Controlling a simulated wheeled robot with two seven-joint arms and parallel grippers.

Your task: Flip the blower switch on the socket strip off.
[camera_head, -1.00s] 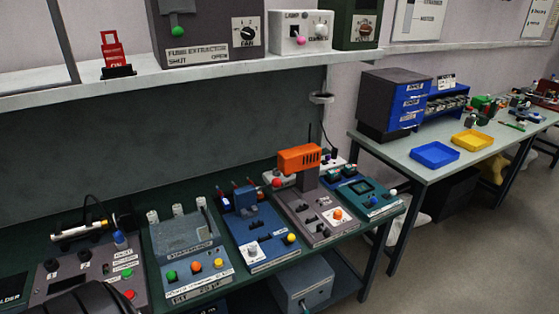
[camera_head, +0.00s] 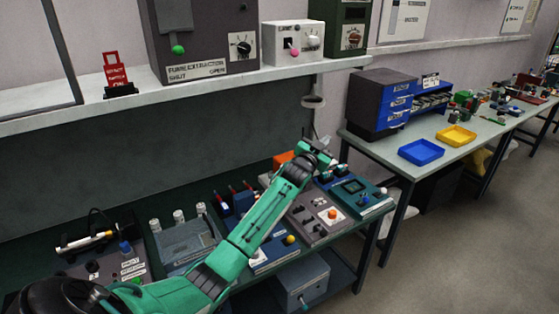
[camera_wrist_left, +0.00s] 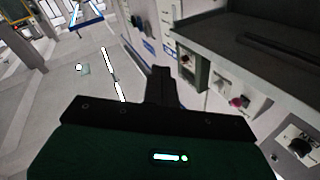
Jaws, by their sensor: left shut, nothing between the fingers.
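My left gripper (camera_head: 318,150) is at the back of the green bench, near the wall, just beyond the orange-topped machine (camera_head: 283,158). It is shut and empty, and its dark fingers also show in the left wrist view (camera_wrist_left: 163,85). The socket strip and its blower switch cannot be made out now; my gripper and forearm cover that spot in the head view. I cannot tell whether the fingers touch anything. My right gripper is in neither view.
A shelf (camera_head: 200,84) above the bench carries the fume extraction box (camera_head: 200,40) and the lamp box (camera_head: 290,43). A teal control panel (camera_head: 356,195) stands right of my forearm. A second table (camera_head: 400,145) holds blue and yellow trays.

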